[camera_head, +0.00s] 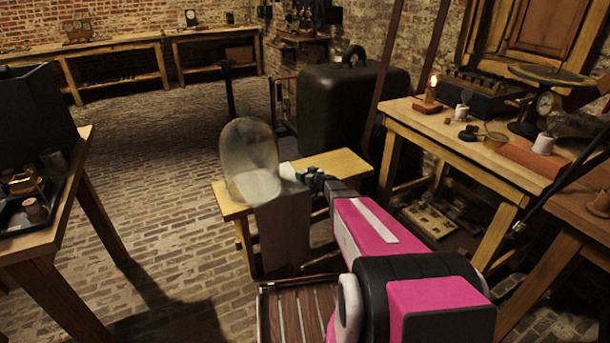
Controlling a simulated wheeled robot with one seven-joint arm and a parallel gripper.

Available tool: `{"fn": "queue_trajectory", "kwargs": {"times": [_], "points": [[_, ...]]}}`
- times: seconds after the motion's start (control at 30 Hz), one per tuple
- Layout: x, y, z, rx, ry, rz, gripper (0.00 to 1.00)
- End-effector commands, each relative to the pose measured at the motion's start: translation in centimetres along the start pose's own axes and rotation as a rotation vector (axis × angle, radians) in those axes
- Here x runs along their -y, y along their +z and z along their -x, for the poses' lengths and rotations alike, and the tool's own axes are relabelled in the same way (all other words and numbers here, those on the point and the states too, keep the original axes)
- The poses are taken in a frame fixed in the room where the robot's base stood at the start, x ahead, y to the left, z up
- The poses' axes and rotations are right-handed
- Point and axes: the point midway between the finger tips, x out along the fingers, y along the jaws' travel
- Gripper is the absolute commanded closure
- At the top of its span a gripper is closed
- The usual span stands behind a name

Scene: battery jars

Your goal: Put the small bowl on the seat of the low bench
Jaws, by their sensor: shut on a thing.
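The low bench (345,163) has a light wooden seat and stands on the brick floor in the middle of the head view. My gripper (306,177) is over the bench seat, at the end of my pink and black arm. It is shut on a small whitish thing (288,171), which looks like the small bowl; its shape is too small and partly covered to make out fully. I cannot tell whether it touches the seat. My gripper partly hides the bench.
A large clear glass jar (249,158) stands at the bench's left part, close beside the held thing. A grey-brown upright block (283,228) is in front of the bench. A slatted wooden crate (298,310) lies nearer.

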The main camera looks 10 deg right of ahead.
Motion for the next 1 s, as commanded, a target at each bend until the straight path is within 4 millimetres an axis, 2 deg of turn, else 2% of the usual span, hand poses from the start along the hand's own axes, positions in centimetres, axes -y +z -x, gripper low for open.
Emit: {"fn": "queue_trajectory", "kwargs": {"times": [0.1,0.13,0.2,0.57,0.67,1.0], "points": [[0.0,0.4,-0.1,0.0,0.0,-0.001,0.54],[0.0,0.4,-0.1,0.0,0.0,-0.001,0.24],[0.0,0.3,-0.1,0.001,0.0,0.0,0.05],[0.0,-0.1,0.3,0.001,0.0,0.002,0.05],[0.1,-0.1,1.8,0.001,0.002,0.001,0.05],[0.1,-0.1,8.6,0.0,0.001,0.0,0.05]]}}
